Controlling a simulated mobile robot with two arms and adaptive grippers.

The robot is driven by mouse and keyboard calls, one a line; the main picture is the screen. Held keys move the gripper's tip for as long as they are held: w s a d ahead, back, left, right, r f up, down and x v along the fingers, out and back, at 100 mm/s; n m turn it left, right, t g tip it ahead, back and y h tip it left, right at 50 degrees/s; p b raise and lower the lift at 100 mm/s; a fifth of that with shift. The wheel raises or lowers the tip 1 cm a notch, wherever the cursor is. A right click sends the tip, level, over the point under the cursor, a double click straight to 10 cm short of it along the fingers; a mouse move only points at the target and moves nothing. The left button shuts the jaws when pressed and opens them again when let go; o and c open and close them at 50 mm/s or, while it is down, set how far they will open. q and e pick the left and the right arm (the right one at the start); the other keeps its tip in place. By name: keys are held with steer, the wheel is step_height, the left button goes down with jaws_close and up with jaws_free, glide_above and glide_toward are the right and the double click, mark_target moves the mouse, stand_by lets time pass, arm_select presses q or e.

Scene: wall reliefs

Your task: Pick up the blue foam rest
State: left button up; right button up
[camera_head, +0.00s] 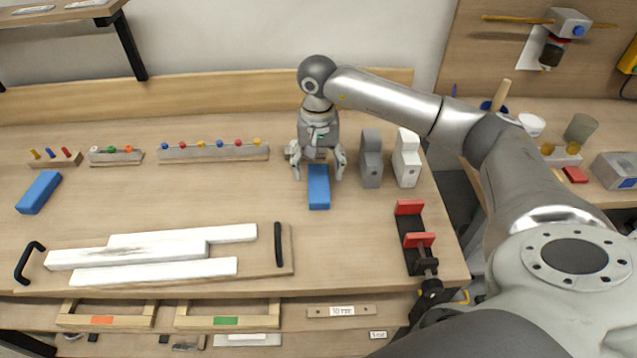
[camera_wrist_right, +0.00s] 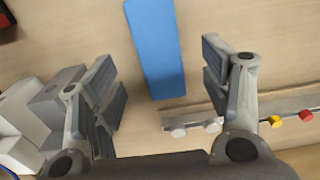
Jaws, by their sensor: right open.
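A blue foam rest (camera_head: 318,190) lies on the workbench near its middle, its long side running front to back. My right gripper (camera_head: 318,170) is open over the far end of this rest, one finger to each side. In the right wrist view the blue rest (camera_wrist_right: 155,48) shows beyond and between the open fingers (camera_wrist_right: 165,85), with nothing held. I cannot tell the exact height of the fingers above it. A second, similar blue block (camera_head: 38,192) lies at the bench's left end. My left gripper is not in view.
Grey (camera_head: 371,160) and white (camera_head: 406,160) blocks stand close right of the gripper. A rail with coloured knobs (camera_head: 213,152) lies to the left. White strips sit on a handled tray (camera_head: 264,262) in front. A red-jawed vise (camera_head: 412,240) is at front right.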

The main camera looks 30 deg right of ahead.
mark_target(319, 182)
steer(key=f, duration=0.2)
steer(key=f+p, duration=0.1)
steer(key=f, duration=0.1)
steer(key=shift+w+d+f+p, duration=0.15)
steer(key=shift+d+f+p, duration=0.05)
steer(key=shift+f+p, duration=0.1)
steer(key=shift+f, duration=0.35)
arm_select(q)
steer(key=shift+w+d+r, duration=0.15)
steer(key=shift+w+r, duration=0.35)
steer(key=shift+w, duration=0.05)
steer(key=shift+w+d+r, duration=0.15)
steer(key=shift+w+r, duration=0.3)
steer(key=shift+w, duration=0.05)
arm_select(e)
steer(key=shift+c, duration=0.3)
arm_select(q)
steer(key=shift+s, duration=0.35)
arm_select(e)
steer(key=c, duration=0.9)
